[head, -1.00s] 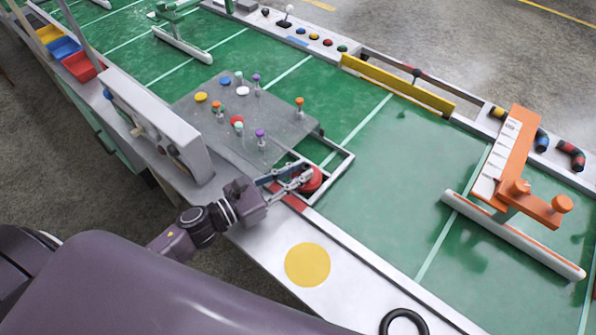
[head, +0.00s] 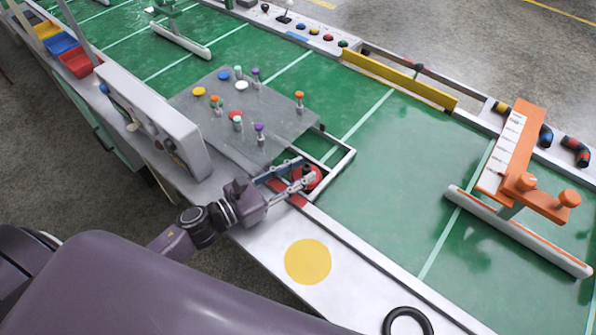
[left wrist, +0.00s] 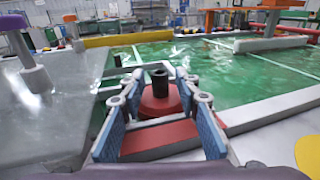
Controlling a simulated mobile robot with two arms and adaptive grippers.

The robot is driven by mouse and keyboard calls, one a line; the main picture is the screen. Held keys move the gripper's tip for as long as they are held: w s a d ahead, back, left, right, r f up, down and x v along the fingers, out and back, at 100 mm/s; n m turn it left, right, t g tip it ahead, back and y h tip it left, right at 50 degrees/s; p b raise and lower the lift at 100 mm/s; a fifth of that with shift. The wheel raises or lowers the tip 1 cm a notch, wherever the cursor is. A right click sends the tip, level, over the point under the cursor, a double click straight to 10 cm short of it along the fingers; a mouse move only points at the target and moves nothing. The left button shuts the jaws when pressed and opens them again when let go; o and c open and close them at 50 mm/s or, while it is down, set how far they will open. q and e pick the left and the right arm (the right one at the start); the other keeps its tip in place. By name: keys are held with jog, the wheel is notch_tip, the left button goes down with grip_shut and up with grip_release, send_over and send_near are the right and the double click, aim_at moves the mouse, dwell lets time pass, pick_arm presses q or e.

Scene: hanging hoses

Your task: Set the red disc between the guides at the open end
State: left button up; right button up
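The red disc (head: 312,182), with a black knob on top, sits inside the open white-framed end (head: 337,170) of the grey plate. In the left wrist view, the disc (left wrist: 153,104) is upright and lies between the fingers of my left gripper (left wrist: 160,92). The blue-padded fingers stand apart on either side of it, with a gap to the knob. The head view shows my left gripper (head: 304,170) reaching over the near rail, its fingers partly covering the disc. Whether the disc rests against the guide rails is hidden. My right gripper is not in view.
The grey plate (head: 240,145) carries several coloured pegs and discs. A red strip (head: 297,201) lies on the near rail. A white box (head: 150,115) stands left of my gripper. An orange fixture (head: 510,150) stands at the right. The green surface between is open.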

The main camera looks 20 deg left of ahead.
pick_arm(q)
jog(key=shift+o, duration=0.4)
jog(key=shift+s+a, duration=0.15)
jog(key=shift+s, duration=0.05)
jog(key=v, duration=1.1)
jog(key=shift+s+a, duration=0.1)
jog(key=shift+s, duration=0.15)
